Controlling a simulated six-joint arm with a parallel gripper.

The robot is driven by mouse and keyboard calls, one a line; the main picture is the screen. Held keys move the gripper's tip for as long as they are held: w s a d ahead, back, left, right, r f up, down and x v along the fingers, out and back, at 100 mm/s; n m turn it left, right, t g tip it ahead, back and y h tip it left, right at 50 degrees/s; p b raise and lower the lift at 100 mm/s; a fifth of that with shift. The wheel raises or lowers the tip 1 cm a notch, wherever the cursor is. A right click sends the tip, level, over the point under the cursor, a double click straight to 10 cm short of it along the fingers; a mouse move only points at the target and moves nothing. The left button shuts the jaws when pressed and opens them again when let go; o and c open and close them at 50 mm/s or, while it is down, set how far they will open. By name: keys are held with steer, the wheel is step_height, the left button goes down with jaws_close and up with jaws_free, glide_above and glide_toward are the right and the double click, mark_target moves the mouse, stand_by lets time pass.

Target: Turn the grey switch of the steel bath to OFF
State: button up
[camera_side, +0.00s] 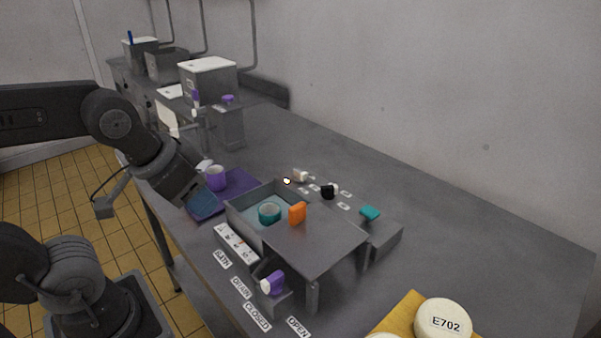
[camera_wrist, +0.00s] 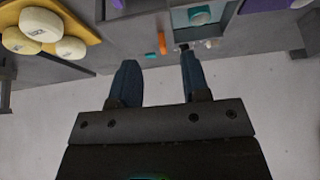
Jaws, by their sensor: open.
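The steel bath (camera_side: 321,240) is a grey box with an open basin and a flat cover; it also shows in the wrist view (camera_wrist: 178,17). A teal ring-like piece (camera_side: 269,213) sits in the basin and an orange block (camera_side: 297,213) stands at the basin's edge. On the panel behind are a black knob (camera_side: 327,192), a beige-white knob (camera_side: 301,175) and a teal knob (camera_side: 370,212). I cannot tell for sure which is the grey switch; its setting is unreadable. My gripper (camera_side: 204,206) is open and empty, left of the bath, apart from the knobs. Its blue fingers show in the wrist view (camera_wrist: 158,58).
A purple knob (camera_side: 272,284) sits at the bath's front by DRAIN, CLOSED and OPEN labels. A purple cup (camera_side: 215,178) stands on a purple mat (camera_side: 242,180) near my gripper. A yellow board (camera_side: 398,314) holds pale round pieces. The back right of the counter (camera_side: 440,230) is clear.

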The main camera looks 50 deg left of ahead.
steer(key=w+a+r+m+g, duration=0.15)
steer(key=w+r+m, duration=0.3)
steer(key=w, duration=0.55)
steer(key=m+g, duration=0.4)
steer(key=m, duration=0.9)
glide_above(300, 171)
step_height(300, 171, down, 10)
steer(key=r, duration=0.1)
step_height(300, 171, down, 13)
steer(key=shift+f, duration=0.2)
steer(key=shift+c, duration=0.3)
jaws_close()
